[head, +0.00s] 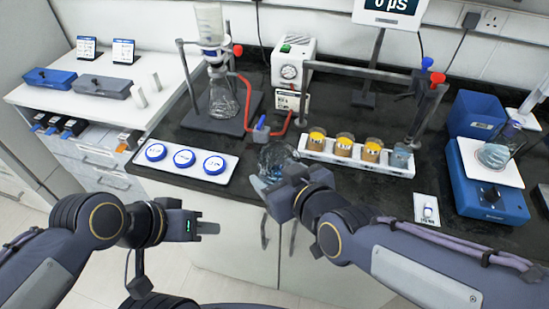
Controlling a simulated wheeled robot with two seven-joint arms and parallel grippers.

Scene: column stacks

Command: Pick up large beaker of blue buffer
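A clear glass beaker (276,156) with a bluish tint low in it stands near the front edge of the dark counter. It appears to be the large beaker of blue buffer. My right gripper (262,188) is just in front of it and overlaps its lower part. Whether its fingers touch the glass is hidden, and their opening does not show clearly. My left gripper (212,228) is apart from the beaker, lower and to its left, in front of the cabinets. Its fingers are seen side-on, so their gap cannot be judged.
A white tray (186,161) with three blue-ringed discs lies left of the beaker. A white rack (318,157) with several small beakers stands to its right. A flask (223,99) on a stand and red tubing are behind. A blue stirrer (486,190) stands far right.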

